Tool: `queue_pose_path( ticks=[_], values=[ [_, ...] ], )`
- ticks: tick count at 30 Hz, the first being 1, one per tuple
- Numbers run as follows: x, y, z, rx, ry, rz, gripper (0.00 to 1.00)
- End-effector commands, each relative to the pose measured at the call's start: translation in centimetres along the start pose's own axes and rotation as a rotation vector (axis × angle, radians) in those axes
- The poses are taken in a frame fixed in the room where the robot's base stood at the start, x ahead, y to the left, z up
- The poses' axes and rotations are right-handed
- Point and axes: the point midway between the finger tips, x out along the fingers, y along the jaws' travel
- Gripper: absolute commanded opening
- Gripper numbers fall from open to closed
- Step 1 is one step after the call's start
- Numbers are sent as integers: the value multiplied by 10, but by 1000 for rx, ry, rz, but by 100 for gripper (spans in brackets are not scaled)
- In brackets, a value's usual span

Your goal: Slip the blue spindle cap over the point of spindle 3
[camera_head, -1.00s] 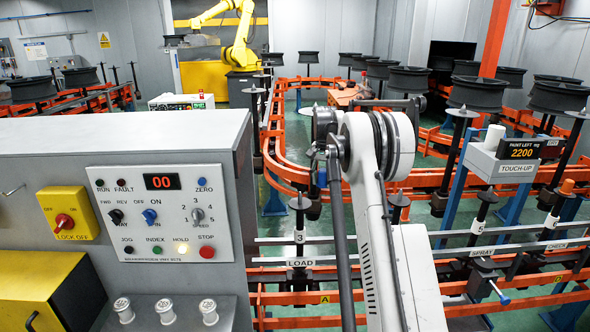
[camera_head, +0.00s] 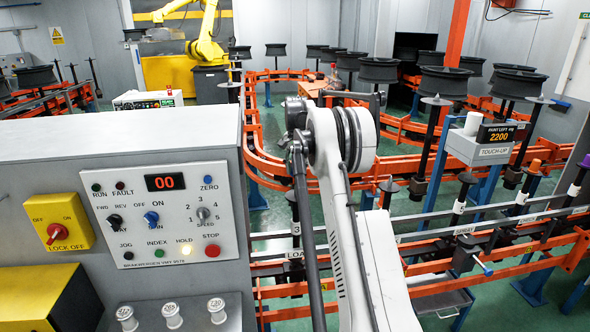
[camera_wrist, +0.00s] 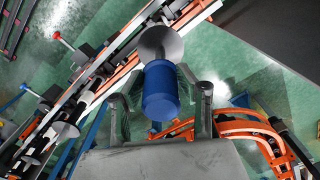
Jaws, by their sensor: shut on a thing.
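The blue spindle cap (camera_wrist: 161,92) sits between the fingers of my gripper (camera_wrist: 161,100) in the wrist view, and the gripper is shut on it. A grey disc-shaped cone (camera_wrist: 160,44) lies just past the cap's far end and is partly covered by it. I cannot tell whether the two touch, or which spindle the cone belongs to. In the head view the number plate of spindle 3 (camera_head: 296,228) shows above the LOAD sign, beside my arm. My arm hides much of that spindle, and the gripper and cap do not show there.
A grey control cabinet (camera_head: 160,215) stands at the left. Orange conveyor rails (camera_head: 475,255) run along the right and behind my arm. Other spindles stand nearby, one with a purple cap (camera_head: 535,166). Several dark wheels (camera_head: 445,81) sit on spindles farther back.

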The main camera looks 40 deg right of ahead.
Motion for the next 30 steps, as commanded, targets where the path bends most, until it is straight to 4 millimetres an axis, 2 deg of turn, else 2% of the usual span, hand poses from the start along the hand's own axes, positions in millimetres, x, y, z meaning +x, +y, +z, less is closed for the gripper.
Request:
queue_pose_path(
  ticks=[30],
  values=[
    [45, 0, 0, 0, 0, 0, 12]
  ],
)
